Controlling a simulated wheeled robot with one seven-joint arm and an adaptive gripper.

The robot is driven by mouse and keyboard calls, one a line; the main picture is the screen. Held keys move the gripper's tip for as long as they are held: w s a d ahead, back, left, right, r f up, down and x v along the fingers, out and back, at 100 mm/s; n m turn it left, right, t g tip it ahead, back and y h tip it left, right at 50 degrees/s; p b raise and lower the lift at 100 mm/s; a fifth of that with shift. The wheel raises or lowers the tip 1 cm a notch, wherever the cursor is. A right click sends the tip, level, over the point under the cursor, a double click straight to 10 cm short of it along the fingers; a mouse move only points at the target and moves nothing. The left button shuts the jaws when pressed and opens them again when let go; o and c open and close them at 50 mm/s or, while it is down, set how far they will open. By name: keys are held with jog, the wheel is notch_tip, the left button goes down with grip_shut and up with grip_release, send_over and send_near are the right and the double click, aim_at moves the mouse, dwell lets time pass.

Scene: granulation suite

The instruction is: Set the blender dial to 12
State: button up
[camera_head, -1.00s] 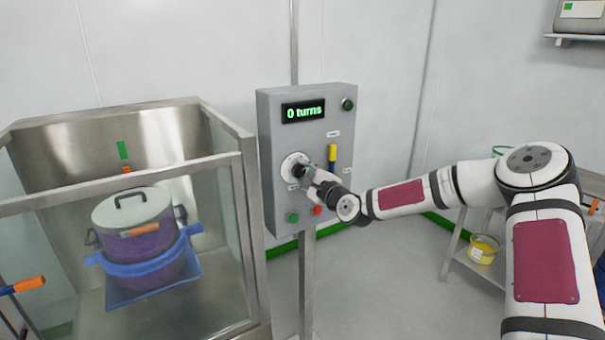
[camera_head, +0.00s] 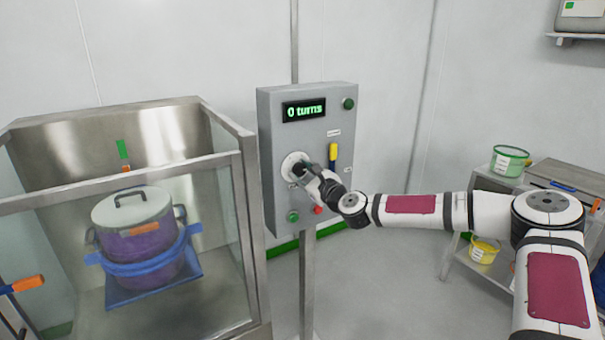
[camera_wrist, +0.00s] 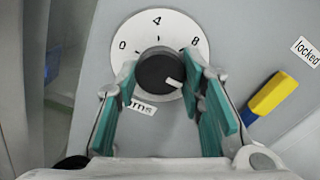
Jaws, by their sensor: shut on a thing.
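The blender dial is a black knob (camera_wrist: 155,68) on a round white scale plate (camera_wrist: 135,27). In the wrist view the 0, 4 and 8 marks show; the scale's right lower part is hidden by a finger. The knob's white pointer line points to the lower right, clockwise past 8. My gripper (camera_wrist: 160,80) is shut on the knob, a teal pad on each side. In the head view my gripper (camera_head: 312,175) reaches the dial plate (camera_head: 291,162) on the grey control box (camera_head: 273,203). The box's display (camera_head: 304,110) reads "0 turns".
A yellow and blue lever (camera_wrist: 271,95) beside a "locked" label sits right of the dial. Green (camera_head: 293,217) and red (camera_head: 317,210) buttons lie below. A glass-walled enclosure (camera_head: 243,215) holding a purple lidded vessel (camera_head: 150,243) stands left. A metal rack (camera_head: 452,262) stands right.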

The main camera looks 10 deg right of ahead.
dwell(0.3)
jog(key=o, duration=1.1)
jog(key=shift+o, duration=0.2)
jog(key=v, duration=1.2)
